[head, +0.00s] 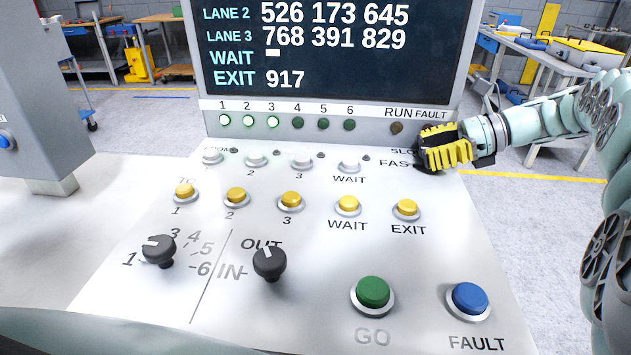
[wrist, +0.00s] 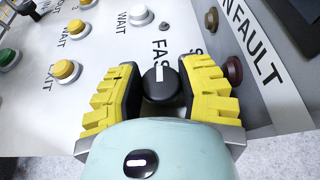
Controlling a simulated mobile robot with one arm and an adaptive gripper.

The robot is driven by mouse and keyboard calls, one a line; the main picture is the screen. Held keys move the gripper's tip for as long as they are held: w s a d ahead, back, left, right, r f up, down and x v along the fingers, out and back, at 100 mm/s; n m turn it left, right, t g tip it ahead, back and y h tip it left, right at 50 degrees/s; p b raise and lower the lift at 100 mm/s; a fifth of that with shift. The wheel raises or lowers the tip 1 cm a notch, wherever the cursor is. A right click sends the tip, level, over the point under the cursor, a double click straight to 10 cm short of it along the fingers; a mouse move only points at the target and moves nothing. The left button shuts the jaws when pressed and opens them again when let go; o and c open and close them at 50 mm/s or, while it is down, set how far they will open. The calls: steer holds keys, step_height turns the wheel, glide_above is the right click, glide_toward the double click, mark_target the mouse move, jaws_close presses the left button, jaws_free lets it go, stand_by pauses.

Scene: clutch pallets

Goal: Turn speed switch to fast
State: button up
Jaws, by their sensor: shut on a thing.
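The speed switch is a round black knob (wrist: 160,88) with a white pointer mark. In the wrist view it sits between the two yellow-padded fingers of my gripper (wrist: 160,94), which is shut on it. The pointer mark aims up in that view, toward the partly visible FAST label (wrist: 161,50). The start of the SLOW label lies to its right. In the head view my gripper (head: 444,150) is at the panel's upper right and hides the knob and the ends of both labels.
The white control panel (head: 330,255) carries yellow buttons (head: 291,201), a green GO button (head: 373,292), a blue FAULT button (head: 468,298) and two black knobs (head: 269,263). A display (head: 340,50) stands behind. In the wrist view, a dark red lamp (wrist: 233,70) is close to the right finger.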

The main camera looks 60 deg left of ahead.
steer(key=shift+f+h+b, duration=0.1)
steer(key=shift+h+b, duration=0.2)
steer(key=shift+b, duration=0.1)
steer(key=o, duration=1.1)
steer(key=shift+r+p, duration=0.25)
steer(key=shift+p, duration=0.3)
